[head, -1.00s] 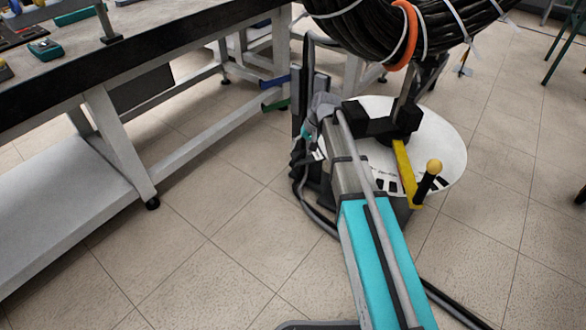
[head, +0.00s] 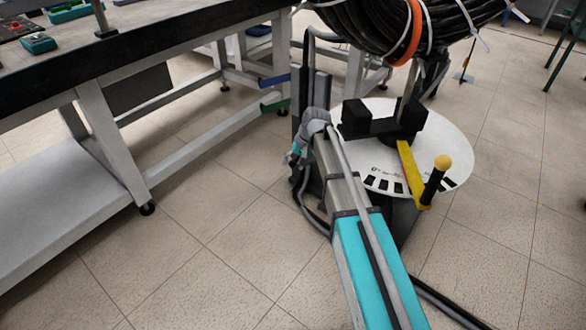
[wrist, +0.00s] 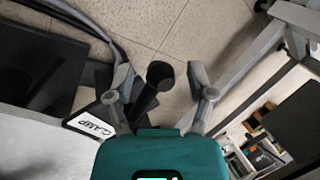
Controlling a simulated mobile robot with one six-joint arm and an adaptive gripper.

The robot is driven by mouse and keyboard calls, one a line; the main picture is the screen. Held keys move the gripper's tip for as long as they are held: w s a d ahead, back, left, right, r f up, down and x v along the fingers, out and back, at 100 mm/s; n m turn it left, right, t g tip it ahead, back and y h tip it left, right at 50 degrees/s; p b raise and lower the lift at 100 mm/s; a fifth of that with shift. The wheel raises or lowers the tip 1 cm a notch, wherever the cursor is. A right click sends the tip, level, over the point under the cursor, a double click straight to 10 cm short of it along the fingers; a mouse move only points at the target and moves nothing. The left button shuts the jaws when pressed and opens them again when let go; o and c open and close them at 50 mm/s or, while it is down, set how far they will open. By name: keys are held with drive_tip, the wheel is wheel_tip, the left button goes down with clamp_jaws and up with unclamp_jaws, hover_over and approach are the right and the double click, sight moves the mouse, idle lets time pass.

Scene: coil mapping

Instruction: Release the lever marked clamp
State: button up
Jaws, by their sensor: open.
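In the wrist view my gripper (wrist: 160,82) is open, one grey finger on each side. A dark lever with a round black end (wrist: 159,75) stands between the fingers, with a visible gap on both sides. A white label reading CLAMP (wrist: 90,123) is on the dark part to the left of the lever's lower end. The teal gripper body covers the bottom of the picture and may hide the lever's base. In the head view my gripper is small beside the dark stand (head: 298,95), and the lever cannot be made out there.
A workbench (head: 100,70) stands on the left; the tiled floor between is open.

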drive_tip(key=shift+a+f, duration=0.1)
drive_tip(key=shift+f, duration=0.2)
clamp_jaws()
idle(0.4)
